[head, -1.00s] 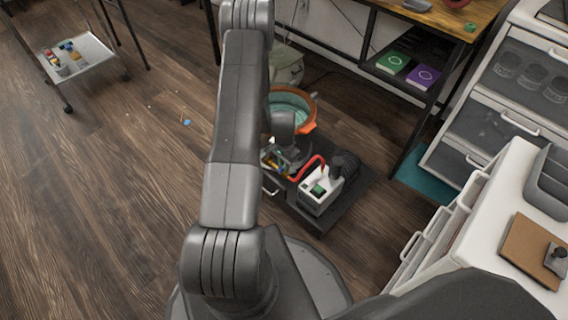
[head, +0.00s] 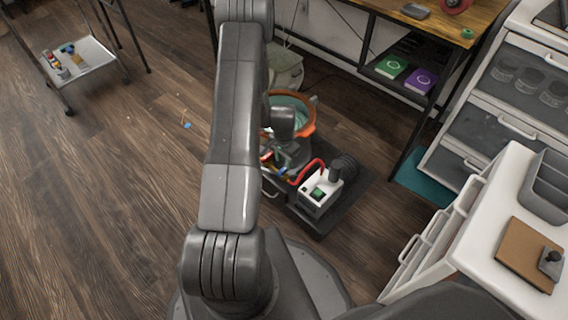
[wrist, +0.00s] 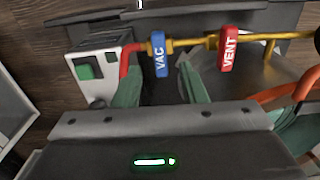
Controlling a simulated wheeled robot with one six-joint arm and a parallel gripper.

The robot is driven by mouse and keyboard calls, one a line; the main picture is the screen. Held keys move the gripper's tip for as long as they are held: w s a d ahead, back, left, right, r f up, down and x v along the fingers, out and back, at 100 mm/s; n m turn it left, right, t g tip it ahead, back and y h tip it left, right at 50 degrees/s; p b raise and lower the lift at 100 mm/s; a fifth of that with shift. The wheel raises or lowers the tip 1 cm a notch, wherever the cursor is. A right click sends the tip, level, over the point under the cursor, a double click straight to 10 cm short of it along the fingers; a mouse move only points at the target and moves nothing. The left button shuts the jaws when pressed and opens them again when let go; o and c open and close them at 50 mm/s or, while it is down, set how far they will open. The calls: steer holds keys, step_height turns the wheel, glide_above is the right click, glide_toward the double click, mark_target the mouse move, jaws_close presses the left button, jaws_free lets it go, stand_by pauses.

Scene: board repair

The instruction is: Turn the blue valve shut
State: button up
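The blue valve handle (wrist: 159,54), marked VAC, sits on a brass pipe (wrist: 190,42) in the wrist view. It stands crosswise to the pipe. The red valve handle (wrist: 228,48), marked VENT, is to its right, also crosswise. My gripper (wrist: 160,72) is open, with one green finger on each side of the lower part of the blue handle. Gaps show on both sides, and whether the fingers reach its depth I cannot tell. In the head view my arm and wrist hide most of the gripper and the blue handle.
A white pump box (head: 318,194) with a green switch stands beside the valves, joined by a red hose (head: 310,168). An orange-rimmed pot (head: 310,118) is behind. White drawers (head: 450,230) are to the right. The floor at left is open up to a small cart (head: 84,62).

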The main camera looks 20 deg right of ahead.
mark_target(284, 168)
step_height(284, 168, up, 9)
steer(key=p, duration=0.2)
steer(key=shift+r, duration=0.15)
step_height(284, 168, down, 14)
steer(key=b, duration=0.4)
stand_by(0.3)
steer(key=shift+r, duration=0.15)
